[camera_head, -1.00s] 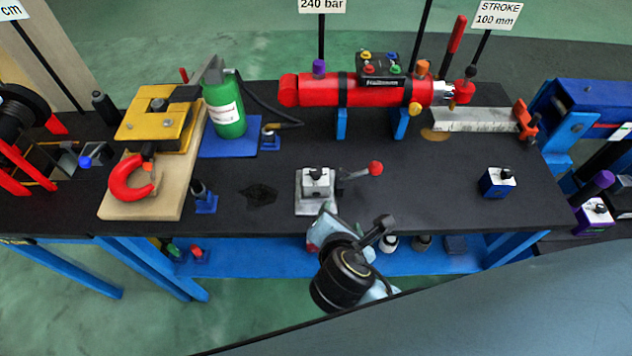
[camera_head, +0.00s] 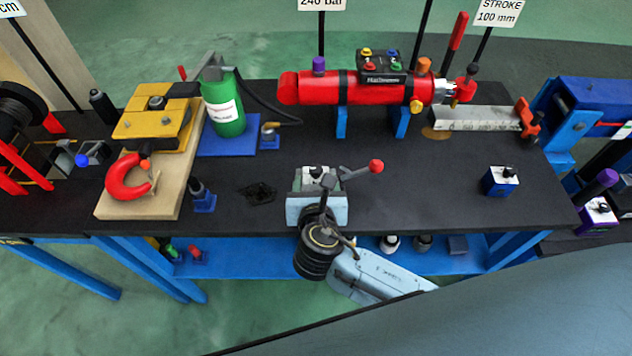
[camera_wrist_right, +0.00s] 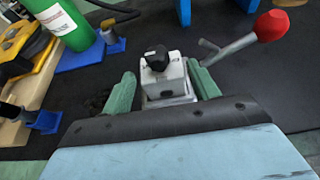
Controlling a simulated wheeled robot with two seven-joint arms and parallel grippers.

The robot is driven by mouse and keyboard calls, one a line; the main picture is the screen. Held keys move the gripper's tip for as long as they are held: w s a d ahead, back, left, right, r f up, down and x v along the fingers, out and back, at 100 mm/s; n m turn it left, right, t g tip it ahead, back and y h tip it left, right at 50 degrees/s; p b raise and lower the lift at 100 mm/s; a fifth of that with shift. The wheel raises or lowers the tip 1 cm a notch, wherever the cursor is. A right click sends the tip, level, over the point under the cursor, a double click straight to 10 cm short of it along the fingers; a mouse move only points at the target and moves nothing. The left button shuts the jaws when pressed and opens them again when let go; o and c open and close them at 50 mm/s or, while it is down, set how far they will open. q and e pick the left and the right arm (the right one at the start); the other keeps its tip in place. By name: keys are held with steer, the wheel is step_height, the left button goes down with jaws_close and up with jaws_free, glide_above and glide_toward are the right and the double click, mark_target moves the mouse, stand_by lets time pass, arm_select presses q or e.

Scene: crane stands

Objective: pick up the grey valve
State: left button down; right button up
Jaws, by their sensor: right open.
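The grey valve (camera_head: 315,175) is a pale block with a black knob and a lever ending in a red ball. It stands upright on the black bench top, near the front edge. It also shows in the right wrist view (camera_wrist_right: 166,76), with its lever reaching to the right. My right gripper (camera_head: 318,184) is open at the valve, coming from the front edge. In the right wrist view its two greenish fingers (camera_wrist_right: 162,88) stand on either side of the valve block. The gripper body hides the valve's lower front in the head view. My left gripper is not in view.
A blue block with a knob (camera_head: 499,181) stands to the right. A red cylinder (camera_head: 370,90) lies on blue supports behind. A green bottle (camera_head: 226,105) and a wooden board with a yellow clamp (camera_head: 160,122) are at the left. The bench between valve and blue block is clear.

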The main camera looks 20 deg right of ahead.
mark_target(316, 179)
steer(key=x, duration=0.2)
steer(key=b+x, duration=0.1)
steer(key=x, duration=0.1)
steer(key=shift+w+d+f, duration=0.1)
steer(key=shift+w+f, duration=0.1)
steer(key=shift+f, duration=0.3)
steer(key=c, duration=1.2)
steer(key=shift+r, duration=0.15)
steer(key=shift+c, duration=0.3)
